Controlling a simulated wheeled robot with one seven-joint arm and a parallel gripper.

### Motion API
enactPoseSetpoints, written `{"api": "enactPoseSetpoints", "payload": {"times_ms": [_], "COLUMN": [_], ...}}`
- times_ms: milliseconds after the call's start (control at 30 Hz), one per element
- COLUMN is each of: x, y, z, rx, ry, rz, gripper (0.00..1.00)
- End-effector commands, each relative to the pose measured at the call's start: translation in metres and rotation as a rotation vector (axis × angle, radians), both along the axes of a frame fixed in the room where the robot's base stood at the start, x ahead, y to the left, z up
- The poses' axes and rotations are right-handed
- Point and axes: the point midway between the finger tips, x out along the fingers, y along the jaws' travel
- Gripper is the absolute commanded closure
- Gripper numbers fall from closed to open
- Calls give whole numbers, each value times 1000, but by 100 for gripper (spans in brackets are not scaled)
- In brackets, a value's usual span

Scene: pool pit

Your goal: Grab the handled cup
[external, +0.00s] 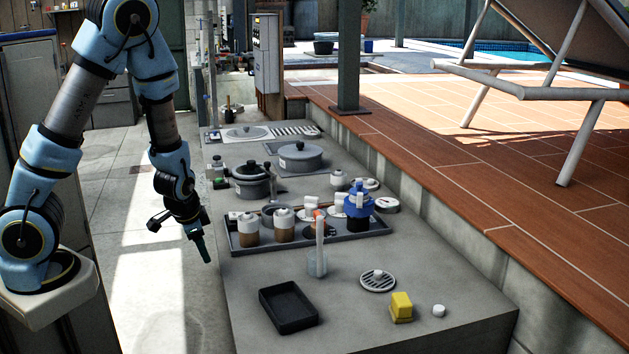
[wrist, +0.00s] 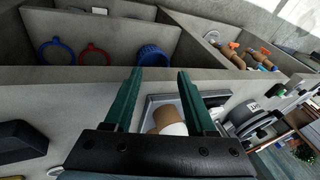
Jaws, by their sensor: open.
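My gripper (external: 204,255) hangs over the floor just left of the counter, fingers pointing down. In the wrist view its two green fingers (wrist: 160,73) stand apart with nothing between their tips. I cannot tell which item is the handled cup; no handle shows clearly. Small vessels stand on a dark tray (external: 345,242) to the right of the gripper: brown-and-white jars (external: 248,230) and a blue-topped dark vessel (external: 357,205). A clear container (external: 317,264) holding a pale upright stick stands in front of the tray. A brown-and-white jar (wrist: 172,127) shows behind the fingers in the wrist view.
The counter also bears a black shallow tray (external: 288,306), a yellow block (external: 401,306), a round grate (external: 377,281), a lidded pot (external: 300,157) and a dark pot (external: 250,181). Concrete compartments with a blue ring (wrist: 71,48) and a red ring (wrist: 105,53) show in the wrist view.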

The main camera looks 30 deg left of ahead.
Motion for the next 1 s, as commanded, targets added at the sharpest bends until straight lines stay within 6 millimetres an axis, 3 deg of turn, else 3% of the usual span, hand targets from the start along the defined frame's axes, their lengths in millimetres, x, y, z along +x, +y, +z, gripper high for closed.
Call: {"api": "enactPoseSetpoints", "payload": {"times_ms": [100,200,433,567,700,800,1000], "x": [18,39,58,50,28,9,-13], "y": [7,14,-42,-98,-163,-198,-230], "z": [-3,10,36,44,58,64,69], "rx": [218,436,942,1239,1606,1819,2032], "ry": [-98,-202,-372,-468,-613,-707,-809], "rz": [-169,-314,-825,-1147,-1445,-1571,-1660], "gripper": [44,44,44,44,44,44,44]}}
